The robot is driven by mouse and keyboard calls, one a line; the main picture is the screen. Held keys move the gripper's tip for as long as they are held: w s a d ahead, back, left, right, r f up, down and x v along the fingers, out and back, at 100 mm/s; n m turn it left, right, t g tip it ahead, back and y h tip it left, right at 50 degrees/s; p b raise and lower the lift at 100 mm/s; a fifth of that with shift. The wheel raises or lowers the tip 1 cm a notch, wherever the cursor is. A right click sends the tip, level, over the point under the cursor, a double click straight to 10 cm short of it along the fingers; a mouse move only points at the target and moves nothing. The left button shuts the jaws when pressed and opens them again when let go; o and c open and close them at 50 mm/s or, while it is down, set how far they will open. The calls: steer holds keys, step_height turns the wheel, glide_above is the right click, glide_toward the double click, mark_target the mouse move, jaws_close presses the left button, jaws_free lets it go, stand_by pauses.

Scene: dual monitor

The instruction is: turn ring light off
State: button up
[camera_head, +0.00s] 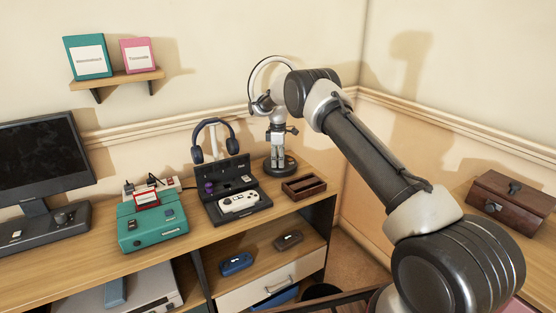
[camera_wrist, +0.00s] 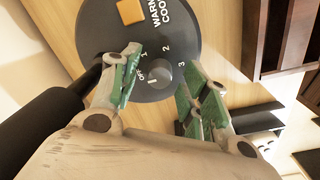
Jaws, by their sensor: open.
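The ring light (camera_head: 254,85) stands at the right end of the desk, its hoop partly behind my arm. Its round dark base (camera_head: 291,168) sits on the desk. In the wrist view the base (camera_wrist: 205,50) shows a small grey knob (camera_wrist: 161,77), marks 1, 2, 3 and what looks like OFF, and an orange square button (camera_wrist: 130,11) by WARM and COOL lettering. A pale line on the knob lies toward the OFF side. My gripper (camera_head: 279,155) points down over the base. In the wrist view my gripper (camera_wrist: 160,60) is open, its green-padded fingers either side of the knob, apparently not touching it.
A brown wooden tray (camera_head: 304,188) stands close to the right of the base. A black case with a white controller (camera_head: 239,203) is to the left, with headphones (camera_head: 213,140) behind it. A teal console (camera_head: 152,225) and monitor (camera_head: 42,155) are further left. Walls stand close behind.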

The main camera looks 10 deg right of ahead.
step_height(320, 180, up, 12)
steer(key=shift+s, duration=0.2)
steer(key=s+d+r+m+t, duration=0.1)
steer(key=s+d+r+m, duration=0.15)
steer(key=s+r, duration=0.4)
steer(key=s+d+r+m, duration=0.2)
steer(key=s+d+r, duration=0.15)
steer(key=r, duration=0.65)
steer(key=s+d+r+m+t, duration=0.1)
steer(key=s+d+r, duration=0.1)
steer(key=s+r, duration=0.35)
steer(key=s+d+r+m, duration=0.2)
steer(key=s+r, duration=0.1)
steer(key=s, duration=0.5)
steer(key=s+d+r+m, duration=0.1)
steer(key=s+d+m, duration=0.2)
steer(key=s, duration=1.2)
steer(key=s+d+f+m+t, duration=0.1)
steer(key=s+f+m, duration=0.1)
steer(key=s, duration=0.6)
steer(key=s+d+f+m+t, duration=0.1)
steer(key=s+f+m, duration=0.1)
steer(key=s+f, duration=0.3)
steer(key=s, duration=0.4)
steer(key=shift+s, duration=0.2)
